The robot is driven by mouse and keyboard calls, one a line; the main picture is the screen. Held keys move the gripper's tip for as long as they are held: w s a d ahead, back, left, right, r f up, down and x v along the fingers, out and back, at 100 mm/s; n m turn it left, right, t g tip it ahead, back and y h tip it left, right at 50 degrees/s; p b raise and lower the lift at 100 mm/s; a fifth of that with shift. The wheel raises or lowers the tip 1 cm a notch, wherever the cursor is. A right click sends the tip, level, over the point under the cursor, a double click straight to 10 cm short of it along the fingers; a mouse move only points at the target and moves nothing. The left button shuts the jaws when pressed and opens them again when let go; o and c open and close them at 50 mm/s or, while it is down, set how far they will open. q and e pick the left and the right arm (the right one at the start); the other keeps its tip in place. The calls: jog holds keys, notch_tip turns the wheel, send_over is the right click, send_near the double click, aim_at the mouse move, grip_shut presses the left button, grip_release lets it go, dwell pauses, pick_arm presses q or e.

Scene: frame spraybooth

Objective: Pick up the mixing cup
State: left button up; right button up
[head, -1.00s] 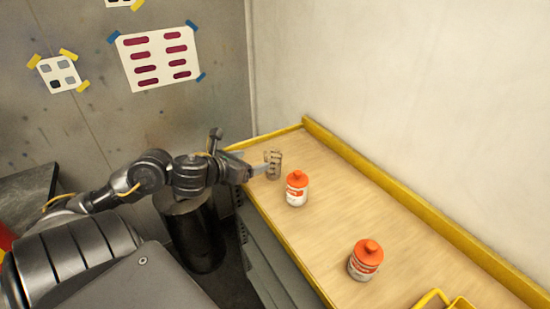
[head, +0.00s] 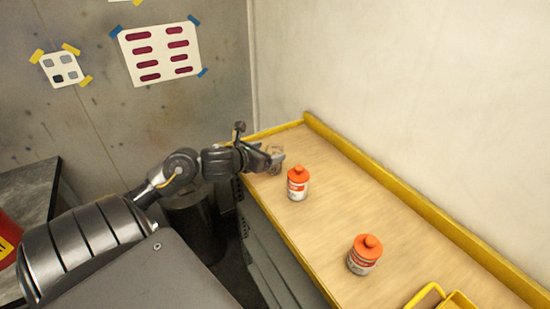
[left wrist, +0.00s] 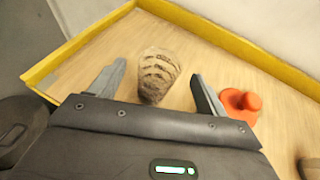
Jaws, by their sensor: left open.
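The mixing cup (left wrist: 157,76) is a clear cup with dark markings, standing on the wooden bench top near its far corner. In the left wrist view it stands between the two fingers of my open left gripper (left wrist: 155,90), with a gap to each finger. In the head view the cup (head: 275,158) is partly hidden behind my left gripper (head: 268,160). My right gripper is in neither view.
A white can with an orange lid (head: 298,184) stands close beside the cup; its lid shows just outside a finger (left wrist: 240,104). Another such can (head: 365,255) and a yellow tray (head: 424,296) are nearer. A yellow edge (head: 400,214) borders the bench (head: 340,190).

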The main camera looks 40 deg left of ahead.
aim_at(279, 148)
pick_arm(q)
jog(key=x, duration=0.4)
jog(key=shift+p, duration=0.3)
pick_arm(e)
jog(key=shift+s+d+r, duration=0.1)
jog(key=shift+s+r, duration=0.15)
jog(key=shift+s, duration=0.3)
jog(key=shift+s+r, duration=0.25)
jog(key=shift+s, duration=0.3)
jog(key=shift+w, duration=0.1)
pick_arm(q)
jog(key=shift+s, duration=0.1)
jog(key=shift+c, duration=0.9)
jog(key=c, duration=0.7)
jog(key=shift+c, duration=0.9)
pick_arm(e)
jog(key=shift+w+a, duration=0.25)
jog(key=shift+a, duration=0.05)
pick_arm(q)
jog(key=shift+r, duration=0.1)
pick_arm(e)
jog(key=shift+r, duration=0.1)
